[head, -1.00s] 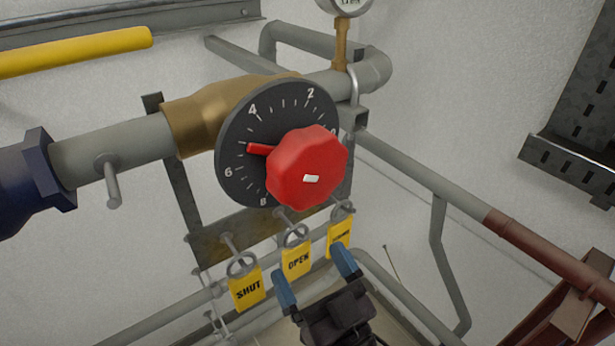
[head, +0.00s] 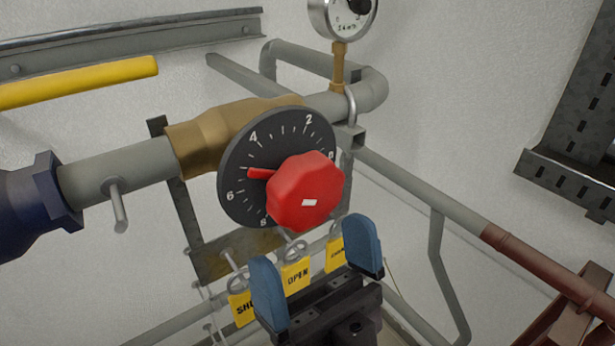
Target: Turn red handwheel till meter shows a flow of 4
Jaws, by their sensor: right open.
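The red handwheel (head: 304,190) sits in front of a dark round dial (head: 243,154) with white numbers, on a brass valve body (head: 215,137). Its red pointer (head: 259,173) points left, between the 4 and the 6. A round meter (head: 340,17) stands on a brass stem at the top edge; its upper part is cut off and its reading cannot be made out. My right gripper (head: 316,268) is open and empty just below the handwheel, its blue fingertips apart and not visibly touching it. My left gripper is not in view.
Yellow tags marked SHUT (head: 241,308) and OPEN (head: 296,275) and a third (head: 335,254) hang below the dial, partly behind my gripper. Grey pipes (head: 400,180) run right and below. A yellow bar (head: 80,82) is at upper left, a dark metal bracket (head: 570,180) at right.

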